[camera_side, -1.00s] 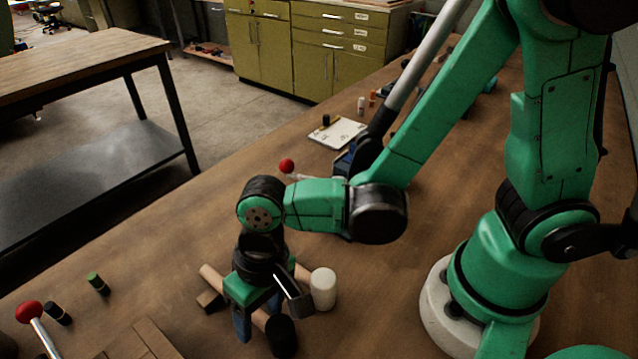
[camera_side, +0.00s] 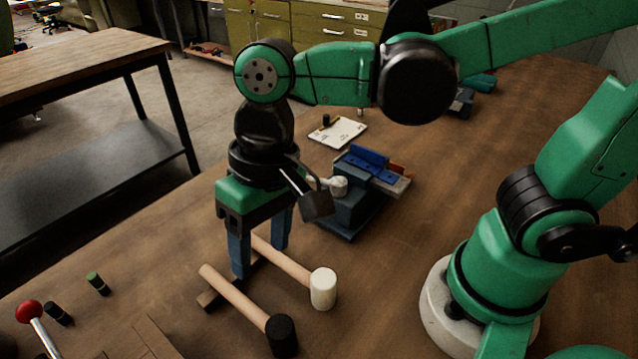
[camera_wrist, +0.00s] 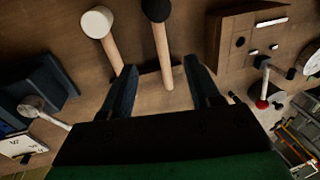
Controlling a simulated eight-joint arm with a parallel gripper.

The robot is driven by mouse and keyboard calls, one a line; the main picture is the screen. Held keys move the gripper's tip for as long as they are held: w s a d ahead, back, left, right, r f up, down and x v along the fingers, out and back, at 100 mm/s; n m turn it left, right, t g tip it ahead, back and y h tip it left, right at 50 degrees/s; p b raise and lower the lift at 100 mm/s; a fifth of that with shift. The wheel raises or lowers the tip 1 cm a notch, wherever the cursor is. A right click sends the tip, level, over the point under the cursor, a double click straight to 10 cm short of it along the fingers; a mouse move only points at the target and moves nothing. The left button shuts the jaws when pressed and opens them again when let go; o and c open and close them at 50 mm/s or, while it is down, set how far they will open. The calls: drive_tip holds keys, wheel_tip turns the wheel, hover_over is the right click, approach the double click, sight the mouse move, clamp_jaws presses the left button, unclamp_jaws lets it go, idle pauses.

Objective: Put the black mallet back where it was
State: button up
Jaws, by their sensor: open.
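The black mallet (camera_side: 281,334) lies at the front of the bench, its black head toward the bottom of the side view and its wooden handle resting on a small dark wooden rest. In the wrist view its black head (camera_wrist: 156,10) is at the top, with the handle running down between the fingers. The white mallet (camera_side: 323,289) lies beside it, its handle also on the rest (camera_side: 209,299). My gripper (camera_side: 261,260) is open, pointing down above the handles and holding nothing. It also shows in the wrist view (camera_wrist: 161,80).
A blue vise (camera_side: 360,195) stands behind the mallets, and a white notepad (camera_side: 338,132) lies beyond it. A red-knobbed lever (camera_side: 29,312) and small dark and green cylinders (camera_side: 97,283) are at the front left. A wooden block with holes (camera_wrist: 245,40) is in the wrist view.

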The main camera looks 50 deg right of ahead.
drive_tip(key=w+d+t+h, duration=0.1)
drive_tip(key=w+d+t, duration=0.1)
drive_tip(key=d, duration=0.6)
drive_tip(key=w+d+t+h, duration=0.1)
drive_tip(key=w+d+t, duration=0.1)
drive_tip(key=d+t, duration=0.3)
drive_tip(key=d, duration=0.3)
drive_tip(key=shift+w+r, duration=0.25)
drive_tip(key=shift+r, duration=0.15)
